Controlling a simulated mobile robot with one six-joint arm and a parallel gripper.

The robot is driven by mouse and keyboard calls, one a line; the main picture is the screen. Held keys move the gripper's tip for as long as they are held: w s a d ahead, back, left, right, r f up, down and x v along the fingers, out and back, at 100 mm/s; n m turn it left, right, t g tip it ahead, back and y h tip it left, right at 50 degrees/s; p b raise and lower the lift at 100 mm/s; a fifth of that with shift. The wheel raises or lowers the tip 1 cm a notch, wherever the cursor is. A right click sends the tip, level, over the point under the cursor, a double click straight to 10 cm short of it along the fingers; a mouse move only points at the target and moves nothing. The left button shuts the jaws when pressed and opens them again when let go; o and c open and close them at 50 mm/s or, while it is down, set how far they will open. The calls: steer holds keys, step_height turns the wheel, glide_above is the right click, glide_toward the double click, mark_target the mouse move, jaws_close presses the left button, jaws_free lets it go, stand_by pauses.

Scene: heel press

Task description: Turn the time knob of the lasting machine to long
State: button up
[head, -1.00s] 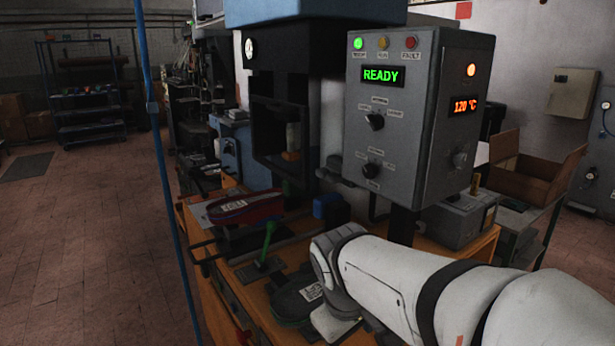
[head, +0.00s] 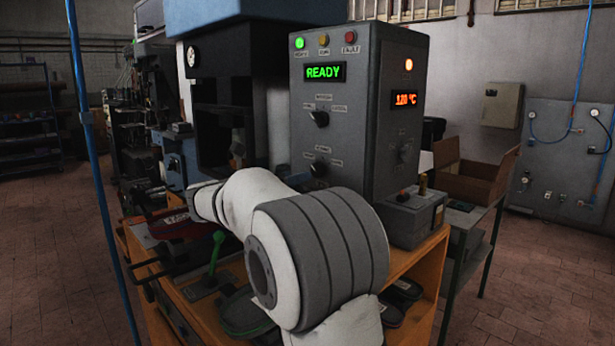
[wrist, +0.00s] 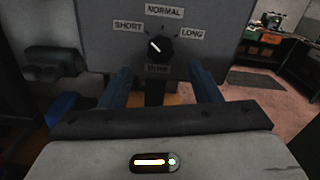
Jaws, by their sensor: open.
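The lasting machine's grey control box (head: 345,75) stands in the middle of the head view. Its time knob (head: 318,168) is the lower black knob, just above my arm. In the wrist view the time knob (wrist: 160,47) shows with SHORT at left, NORMAL above and LONG at right. Its white mark points up-left, toward SHORT. My gripper (wrist: 158,75) is open and empty, its two blue fingers spread apart below the knob in the picture. I see no contact with the knob.
Another black knob (head: 319,118) sits above the time knob. The display (head: 325,72) reads READY. A green-handled lever (head: 215,252) and dark shoe parts are on the orange bench (head: 425,265). A cardboard box (head: 470,170) stands at right.

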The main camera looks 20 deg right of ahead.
mark_target(316, 171)
steer(key=x, duration=0.6)
steer(key=shift+d, duration=0.2)
steer(key=shift+c, duration=0.3)
steer(key=c, duration=0.9)
